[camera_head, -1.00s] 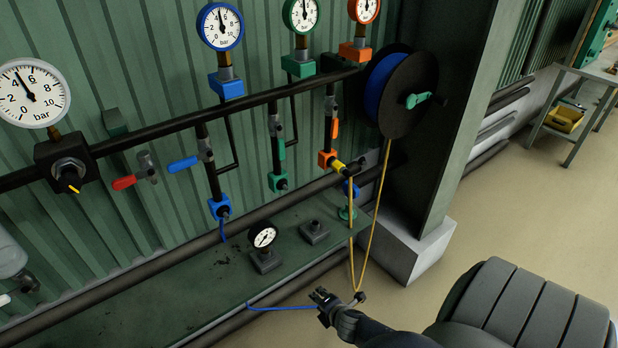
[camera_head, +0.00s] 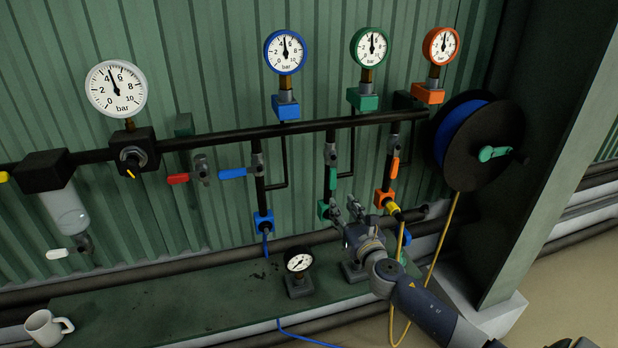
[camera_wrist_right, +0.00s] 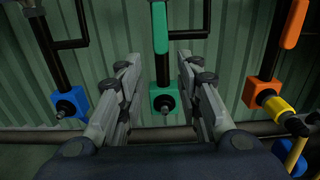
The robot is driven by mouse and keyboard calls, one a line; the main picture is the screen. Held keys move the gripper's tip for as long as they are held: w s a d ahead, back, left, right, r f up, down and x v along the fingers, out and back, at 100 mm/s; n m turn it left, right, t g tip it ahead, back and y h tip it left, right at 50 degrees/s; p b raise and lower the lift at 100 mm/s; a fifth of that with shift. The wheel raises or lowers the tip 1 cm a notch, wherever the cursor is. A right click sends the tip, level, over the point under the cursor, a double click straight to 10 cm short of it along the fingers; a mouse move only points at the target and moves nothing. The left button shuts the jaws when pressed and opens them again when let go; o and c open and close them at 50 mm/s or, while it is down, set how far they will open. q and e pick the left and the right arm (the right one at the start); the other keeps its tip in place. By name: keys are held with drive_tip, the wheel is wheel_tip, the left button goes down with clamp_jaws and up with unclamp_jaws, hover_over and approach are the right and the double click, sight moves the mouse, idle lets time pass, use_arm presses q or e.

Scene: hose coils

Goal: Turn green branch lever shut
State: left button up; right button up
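The green branch lever (camera_head: 334,178) hangs straight down along its dark vertical branch pipe, under the black manifold. In the right wrist view the green lever (camera_wrist_right: 160,28) is upright at top centre, in line with the pipe. Below it is the green outlet block (camera_wrist_right: 163,95) with a dark nozzle. My right gripper (camera_head: 347,212) is in front of the lower green branch, below the lever. In the wrist view its fingers (camera_wrist_right: 157,65) are spread wide with nothing between them. The lever appears beyond and above the fingertips, apart from them. My left gripper is not in view.
The blue lever (camera_head: 233,173) and red lever (camera_head: 178,179) point left. The orange lever (camera_head: 395,168) hangs down on the right-hand branch, close by. A yellow hose (camera_head: 445,225) hangs from the reel (camera_head: 480,143). A small gauge (camera_head: 299,263) stands on the bench (camera_head: 170,305).

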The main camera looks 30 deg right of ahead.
sight(333, 172)
drive_tip(key=b+x, duration=0.1)
drive_tip(key=x, duration=0.6)
drive_tip(key=shift+w+b, duration=0.15)
drive_tip(key=shift+b, duration=0.15)
drive_tip(key=shift+w+d, duration=0.1)
drive_tip(key=shift+d, duration=0.05)
